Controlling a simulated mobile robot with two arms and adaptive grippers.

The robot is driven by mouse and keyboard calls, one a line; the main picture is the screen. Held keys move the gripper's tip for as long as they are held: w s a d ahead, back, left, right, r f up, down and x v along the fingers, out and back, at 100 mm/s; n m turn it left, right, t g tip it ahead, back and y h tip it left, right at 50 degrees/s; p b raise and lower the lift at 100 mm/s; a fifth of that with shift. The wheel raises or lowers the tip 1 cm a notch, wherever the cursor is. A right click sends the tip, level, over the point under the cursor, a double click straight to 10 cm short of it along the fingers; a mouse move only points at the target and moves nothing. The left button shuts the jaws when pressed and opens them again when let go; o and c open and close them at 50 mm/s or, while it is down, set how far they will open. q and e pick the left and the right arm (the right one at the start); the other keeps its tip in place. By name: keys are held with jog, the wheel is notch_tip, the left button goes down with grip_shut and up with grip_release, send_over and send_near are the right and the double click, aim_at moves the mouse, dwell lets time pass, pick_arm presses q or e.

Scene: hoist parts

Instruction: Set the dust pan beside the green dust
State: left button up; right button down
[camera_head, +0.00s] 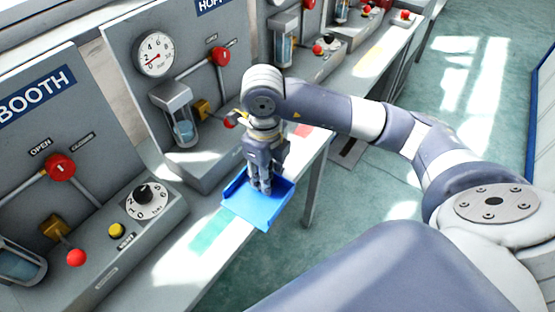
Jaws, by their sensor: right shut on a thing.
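The blue dust pan (257,203) is at the front edge of the grey bench, in the middle of the head view. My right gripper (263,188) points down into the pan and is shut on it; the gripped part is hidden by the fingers. The green dust (210,232) is a flat pale-green patch on the bench top, just left of the pan and close to it. I cannot tell whether the pan rests on the bench or is held slightly above it. My left gripper is not in view.
Control panels with gauges, red knobs and glass jars line the back of the bench (183,279). A black dial (148,196) and a yellow button (117,230) sit left of the green patch. A red patch (318,131) and a yellow patch (369,63) lie farther along. Green floor is at right.

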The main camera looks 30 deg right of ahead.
jog(key=shift+w+d, duration=0.15)
jog(key=shift+d, duration=0.1)
jog(key=shift+m, duration=0.3)
jog(key=w+d+p, duration=0.1)
jog(key=w+d, duration=0.2)
jog(key=w+d+f+p, duration=0.1)
jog(key=w+d, duration=0.2)
jog(key=d, duration=0.1)
jog(key=w+d+p, duration=0.1)
jog(key=w+d, duration=0.3)
jog(key=shift+w+d+f+p, duration=0.1)
jog(key=shift+d+f+p, duration=0.15)
jog(key=shift+p, duration=0.05)
jog(key=shift+f+p, duration=0.7)
jog(key=shift+f, duration=1.1)
jog(key=shift+f, duration=0.1)
jog(key=c, duration=1.2)
grip_release()
